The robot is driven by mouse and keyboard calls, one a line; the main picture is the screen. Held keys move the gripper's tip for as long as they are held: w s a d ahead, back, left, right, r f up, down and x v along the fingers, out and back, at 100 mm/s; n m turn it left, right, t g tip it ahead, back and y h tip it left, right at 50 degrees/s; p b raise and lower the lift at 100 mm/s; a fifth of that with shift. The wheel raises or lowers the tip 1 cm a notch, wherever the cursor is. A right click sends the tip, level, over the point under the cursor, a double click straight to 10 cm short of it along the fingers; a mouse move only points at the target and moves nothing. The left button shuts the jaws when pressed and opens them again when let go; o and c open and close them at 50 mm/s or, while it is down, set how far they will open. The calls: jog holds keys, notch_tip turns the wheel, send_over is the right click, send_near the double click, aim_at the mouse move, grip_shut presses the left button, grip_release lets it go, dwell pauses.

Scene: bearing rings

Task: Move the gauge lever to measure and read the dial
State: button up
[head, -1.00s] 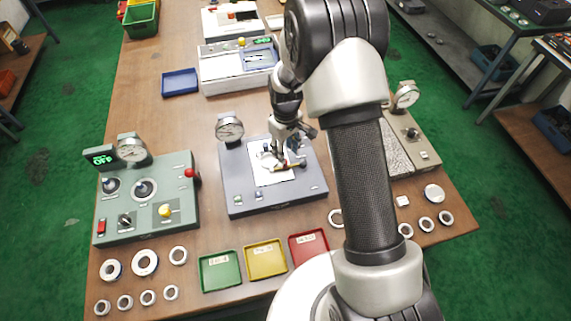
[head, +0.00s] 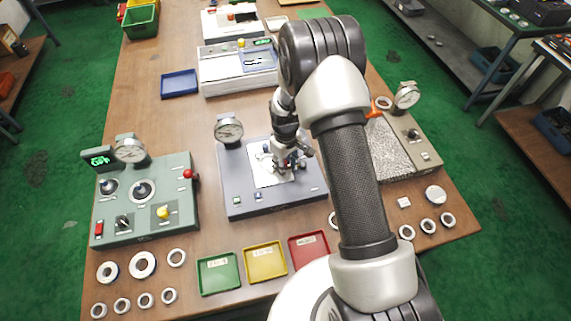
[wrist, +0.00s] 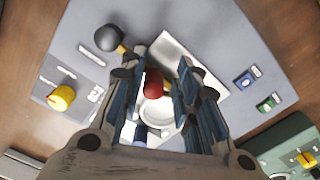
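The grey gauge station (head: 240,203) stands mid-table, with its round dial (head: 228,130) upright at its back left. The dial is too small to read. My gripper (head: 286,165) is low over the station's white plate (head: 262,178). In the wrist view, a red knob (wrist: 153,80), apparently the lever's end, lies between my gripper's (wrist: 163,60) two separated fingers. I see a gap beside the knob, so the fingers look open around it. A pale round part (wrist: 156,110) lies below the knob, partly hidden by the fingers. The lever's position is hidden in the head view.
A black ball knob (wrist: 108,38) and a yellow knob (wrist: 62,97) stand close to my fingers. A green control box (head: 145,218) is at left. Green (head: 219,285), yellow (head: 266,273) and red (head: 325,256) trays lie in front, with several rings nearby.

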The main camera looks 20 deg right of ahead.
grip_shut()
dwell(0.4)
jog(key=shift+w+m+b, duration=0.3)
jog(key=shift+m, duration=0.1)
jog(key=shift+a+r, duration=0.1)
jog(key=shift+o, duration=1.4)
grip_release()
jog(key=shift+w+a, duration=0.1)
